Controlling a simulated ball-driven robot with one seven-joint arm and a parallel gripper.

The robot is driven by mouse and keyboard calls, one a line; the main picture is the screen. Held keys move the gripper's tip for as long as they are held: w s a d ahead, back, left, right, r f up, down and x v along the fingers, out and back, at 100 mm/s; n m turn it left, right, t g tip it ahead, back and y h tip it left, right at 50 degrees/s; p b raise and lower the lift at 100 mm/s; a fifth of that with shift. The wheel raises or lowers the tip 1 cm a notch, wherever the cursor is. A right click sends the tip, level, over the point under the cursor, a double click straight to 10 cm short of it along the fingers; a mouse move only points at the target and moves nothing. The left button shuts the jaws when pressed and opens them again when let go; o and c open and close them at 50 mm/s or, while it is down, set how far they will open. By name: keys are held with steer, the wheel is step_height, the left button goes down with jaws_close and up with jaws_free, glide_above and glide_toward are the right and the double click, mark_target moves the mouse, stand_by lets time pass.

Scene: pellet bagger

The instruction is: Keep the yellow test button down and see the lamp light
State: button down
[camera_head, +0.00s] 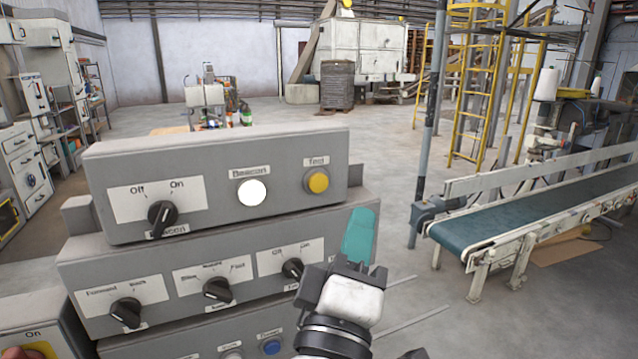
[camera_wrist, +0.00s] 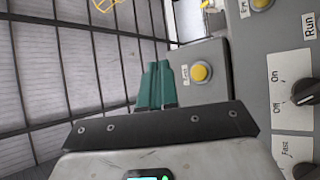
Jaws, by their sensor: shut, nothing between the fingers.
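The yellow test button (camera_head: 317,181) sits at the right end of the top grey control box (camera_head: 215,150), under a "Test" label. It also shows in the wrist view (camera_wrist: 200,73), standing out with nothing touching it. The beacon lamp (camera_head: 252,192) is a plain bright white disc left of the button; I cannot tell whether it is lit. My gripper (camera_head: 361,228) is shut and empty, its teal fingers together, to the right of and below the button in the head view. In the wrist view the fingertips (camera_wrist: 157,66) lie left of the button, apart from it.
A beacon knob (camera_head: 162,216) is on the same box. The second box (camera_head: 180,255) below carries several black knobs, and the wrist view shows another yellow round part (camera_wrist: 262,3) on it. A conveyor (camera_head: 540,215) stands at the right.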

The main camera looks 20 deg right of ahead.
steer(key=shift+w+b, duration=0.6)
steer(key=shift+w, duration=3.75)
steer(key=shift+w, duration=0.15)
steer(key=shift+w, duration=0.25)
steer(key=shift+w+b, duration=0.5)
stand_by(0.5)
steer(key=shift+s, duration=0.1)
stand_by(0.7)
steer(key=shift+s, duration=0.8)
steer(key=shift+s, duration=2.5)
